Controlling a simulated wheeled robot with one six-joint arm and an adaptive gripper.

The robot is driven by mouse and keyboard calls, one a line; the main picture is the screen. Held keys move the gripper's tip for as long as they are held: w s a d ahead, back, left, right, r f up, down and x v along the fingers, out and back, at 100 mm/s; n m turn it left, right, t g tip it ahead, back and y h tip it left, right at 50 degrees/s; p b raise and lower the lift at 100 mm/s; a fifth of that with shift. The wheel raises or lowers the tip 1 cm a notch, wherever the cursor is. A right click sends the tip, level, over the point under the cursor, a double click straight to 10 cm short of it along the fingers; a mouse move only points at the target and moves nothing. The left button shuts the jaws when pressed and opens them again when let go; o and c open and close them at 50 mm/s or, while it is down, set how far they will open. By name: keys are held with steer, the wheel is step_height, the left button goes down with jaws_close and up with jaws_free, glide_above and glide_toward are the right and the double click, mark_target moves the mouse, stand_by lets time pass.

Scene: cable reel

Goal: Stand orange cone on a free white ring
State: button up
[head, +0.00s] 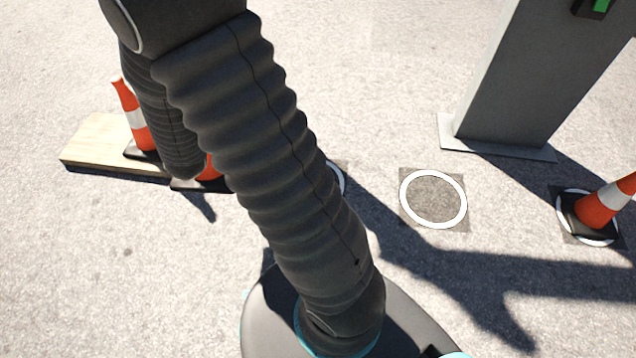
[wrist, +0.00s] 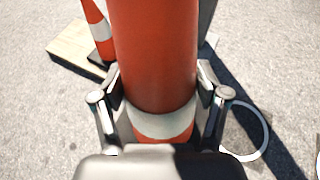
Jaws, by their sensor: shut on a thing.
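In the wrist view my gripper (wrist: 163,100) is shut on an orange cone (wrist: 158,50), its fingers on either side near the white band. In the head view my arm hides the gripper and most of this cone; a bit of orange (head: 208,171) and a dark base show beside the arm. I cannot tell whether its base touches the ground. A white ring (head: 433,199) on a dark square lies empty right of my arm. Another ring (head: 342,180) is mostly hidden by the arm; it shows in the wrist view (wrist: 267,136), right of the held cone, with nothing seen on it.
A second cone (head: 134,112) stands on a wooden board (head: 88,140) at the left. A third cone (head: 607,203) stands on a ring (head: 598,241) at the far right. A grey post (head: 525,80) with a base plate rises behind the rings. The left foreground is bare.

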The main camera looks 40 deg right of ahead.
steer(key=s+d+f+m+g+h+b, duration=0.1)
steer(key=s+d+f+m+g+h, duration=0.3)
steer(key=d, duration=0.5)
steer(key=s+d+f+m+g+h, duration=0.2)
steer(key=d+f+m+g+h, duration=0.2)
steer(key=d+m, duration=0.3)
steer(key=s+d+f+m+g+b, duration=0.1)
steer(key=s+d+f+m+g, duration=0.35)
steer(key=s, duration=0.25)
steer(key=s+d+f+m+g+b, duration=0.1)
steer(key=s+d+f+m+g, duration=0.25)
steer(key=s+g, duration=0.25)
steer(key=w+d+f+b, duration=0.2)
steer(key=w+d+f, duration=0.3)
steer(key=w+f, duration=0.4)
steer(key=shift+d+f+y, duration=0.25)
steer(key=shift+f+y, duration=0.15)
steer(key=shift+f, duration=0.3)
steer(key=o, duration=1.8)
